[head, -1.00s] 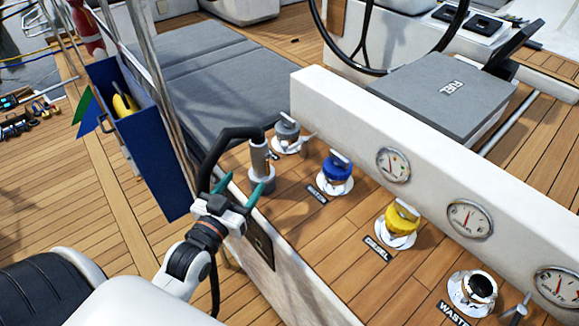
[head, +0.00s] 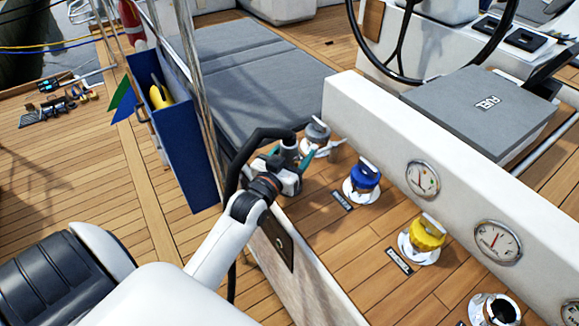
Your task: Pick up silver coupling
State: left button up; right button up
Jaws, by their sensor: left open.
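The silver coupling (head: 289,149) stands upright on the wooden filler deck, on the end of a black hose that arches over from the left. Only its upper part shows; my gripper hides the lower part. My left gripper (head: 293,163) is open, with its teal-tipped fingers at the coupling, one seen on either side of it. I cannot tell whether they touch it. My right gripper is not in view.
A grey-capped filler (head: 317,131) stands close behind the coupling. Blue (head: 366,175) and yellow (head: 428,233) caps and an open filler (head: 494,308) line the deck. A white gauge wall (head: 380,135) runs to the right. A blue box (head: 185,150) hangs at left.

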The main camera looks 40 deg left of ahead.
pick_arm(q)
jog(key=shift+r, duration=0.1)
jog(key=c, duration=1.4)
notch_tip(320, 180, up, 11)
jog(key=shift+f+p, duration=0.2)
jog(key=shift+p, duration=0.9)
notch_tip(320, 180, up, 2)
jog(key=p, duration=0.3)
jog(key=shift+r, duration=0.25)
